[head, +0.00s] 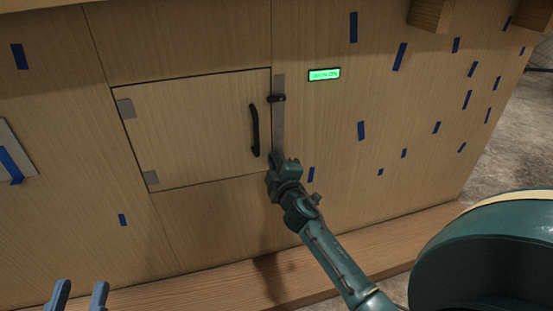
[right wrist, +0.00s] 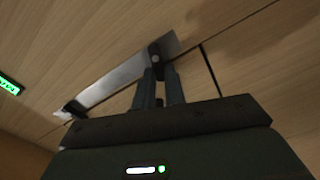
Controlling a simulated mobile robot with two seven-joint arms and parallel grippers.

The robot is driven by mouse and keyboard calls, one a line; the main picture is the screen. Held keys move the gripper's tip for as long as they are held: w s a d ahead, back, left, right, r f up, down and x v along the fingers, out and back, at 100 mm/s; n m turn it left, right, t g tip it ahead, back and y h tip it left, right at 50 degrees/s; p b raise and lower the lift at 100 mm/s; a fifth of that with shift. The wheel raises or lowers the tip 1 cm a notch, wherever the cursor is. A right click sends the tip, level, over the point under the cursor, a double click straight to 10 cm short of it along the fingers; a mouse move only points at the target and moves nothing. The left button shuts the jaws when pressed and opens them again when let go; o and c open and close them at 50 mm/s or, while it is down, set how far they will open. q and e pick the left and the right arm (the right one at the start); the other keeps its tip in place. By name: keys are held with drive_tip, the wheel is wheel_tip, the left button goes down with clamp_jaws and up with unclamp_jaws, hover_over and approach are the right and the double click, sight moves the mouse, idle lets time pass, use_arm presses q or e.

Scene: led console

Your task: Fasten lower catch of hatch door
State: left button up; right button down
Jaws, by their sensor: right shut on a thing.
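The hatch door (head: 195,135) is a wooden panel that looks flush with the console front. A grey metal strip (head: 279,125) runs along its right edge. The dark upper catch (head: 277,98) lies crosswise near the strip's top. My right gripper (head: 274,166) is at the strip's lower end and hides the lower catch in the head view. In the right wrist view, its fingers (right wrist: 158,78) are shut on the small dark lower catch (right wrist: 155,55); its angle is hard to tell. My left gripper (head: 79,292) is open and empty at the bottom left.
A black handle (head: 254,130) stands out from the door, left of my right gripper. A lit green display (head: 324,75) is right of the strip. Blue tape pieces dot the panel. A wooden ledge (head: 225,287) runs along the bottom.

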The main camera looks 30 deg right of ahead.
use_arm(q)
drive_tip(key=shift+f, duration=0.25)
use_arm(e)
drive_tip(key=shift+w+f+n, duration=0.1)
drive_tip(key=shift+f+n, duration=0.05)
drive_tip(key=shift+n, duration=0.8)
drive_tip(key=shift+f+n, duration=0.1)
drive_tip(key=shift+n, duration=0.85)
use_arm(q)
drive_tip(key=shift+d, duration=0.1)
use_arm(e)
drive_tip(key=c, duration=1.5)
unclamp_jaws()
drive_tip(key=shift+f, duration=0.1)
use_arm(q)
drive_tip(key=shift+r, duration=0.15)
use_arm(e)
drive_tip(key=shift+o, duration=0.2)
use_arm(q)
drive_tip(key=shift+r, duration=0.15)
use_arm(e)
drive_tip(key=v, duration=1.3)
